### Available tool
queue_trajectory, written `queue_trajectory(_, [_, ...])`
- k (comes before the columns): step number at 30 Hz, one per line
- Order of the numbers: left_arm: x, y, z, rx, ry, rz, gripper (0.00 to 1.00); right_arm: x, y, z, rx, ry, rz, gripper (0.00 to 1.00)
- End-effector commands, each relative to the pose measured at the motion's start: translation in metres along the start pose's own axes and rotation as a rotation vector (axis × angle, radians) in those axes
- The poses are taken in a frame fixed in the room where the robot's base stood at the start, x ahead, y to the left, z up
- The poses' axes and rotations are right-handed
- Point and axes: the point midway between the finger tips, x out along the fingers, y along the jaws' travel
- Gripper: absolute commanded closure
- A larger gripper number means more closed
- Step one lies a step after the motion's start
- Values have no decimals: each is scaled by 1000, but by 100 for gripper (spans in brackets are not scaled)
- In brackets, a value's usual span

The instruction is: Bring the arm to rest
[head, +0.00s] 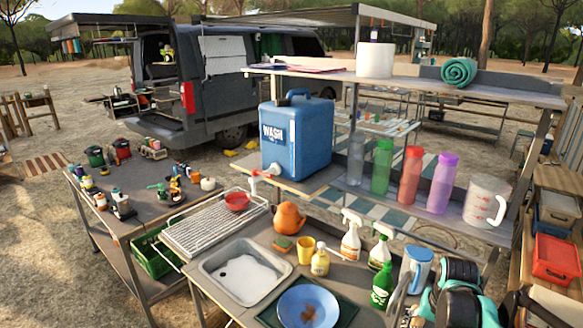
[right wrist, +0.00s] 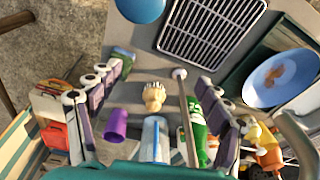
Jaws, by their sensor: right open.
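My right arm (head: 462,300) shows in the head view at the lower right, with black joints and teal parts, close to the counter's right end. My right gripper (right wrist: 152,78) shows in the right wrist view. Its two jointed grey-purple fingers stand wide apart, and nothing is clamped between them. A tan-topped object (right wrist: 153,97), a purple cup-like object (right wrist: 115,125) and a green bottle (right wrist: 197,125) show between or behind the fingers; I cannot tell how far off they are. My left gripper is not in view.
The sink counter holds a blue plate (head: 308,306), a yellow cup (head: 305,250), an orange kettle (head: 289,217) and spray bottles (head: 351,235). A blue water container (head: 296,137) and coloured bottles (head: 411,175) stand behind. A red box (head: 553,258) is at the right.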

Motion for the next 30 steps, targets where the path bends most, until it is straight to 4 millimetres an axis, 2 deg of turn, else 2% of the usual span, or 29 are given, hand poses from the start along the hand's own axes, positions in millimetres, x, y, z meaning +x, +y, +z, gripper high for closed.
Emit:
queue_trajectory(5, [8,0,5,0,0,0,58,-18,-28,40,-112,93,-31,22])
queue_trajectory(9, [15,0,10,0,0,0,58,-29,-51,85,-232,198,-69,22])
queue_trajectory(15, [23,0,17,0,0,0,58,-28,-72,144,-390,343,-128,22])
queue_trajectory(18, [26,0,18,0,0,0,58,-24,-77,164,-444,395,-151,22])
queue_trajectory(23, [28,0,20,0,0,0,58,-20,-81,179,-487,440,-171,22])
queue_trajectory(30, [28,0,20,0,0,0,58,-20,-81,180,-492,445,-173,22])
